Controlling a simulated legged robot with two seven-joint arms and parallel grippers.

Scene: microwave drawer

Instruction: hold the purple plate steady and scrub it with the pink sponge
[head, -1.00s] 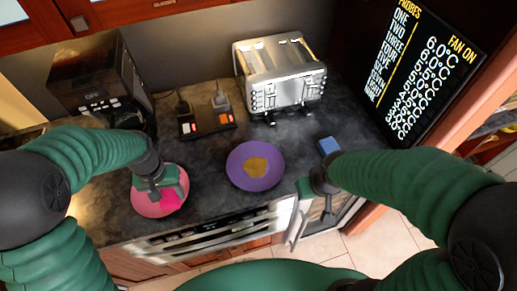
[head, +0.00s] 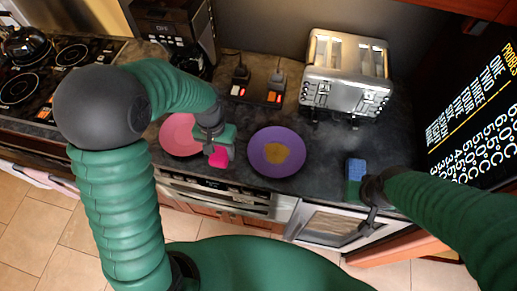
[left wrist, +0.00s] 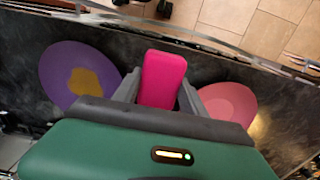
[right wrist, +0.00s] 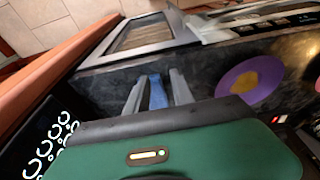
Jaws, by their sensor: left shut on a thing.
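The purple plate (head: 262,150) lies flat on the dark counter with a yellow-brown smear (head: 277,153) in its middle. It also shows in the left wrist view (left wrist: 58,75) and the right wrist view (right wrist: 229,82). My left gripper (head: 220,150) is shut on the pink sponge (left wrist: 163,78), between the pink plate (head: 177,134) and the purple plate. Its height over the counter is hard to judge. My right gripper (right wrist: 157,85) is open, its fingers on either side of a blue sponge (right wrist: 157,94), with slim gaps showing. It is right of the purple plate, apart from it.
A silver toaster (head: 345,75) stands behind the purple plate to the right. A black switch box (head: 258,90) and a coffee machine (head: 175,25) are at the back. A stove (head: 45,80) is at the left. The counter's front edge is close to both plates.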

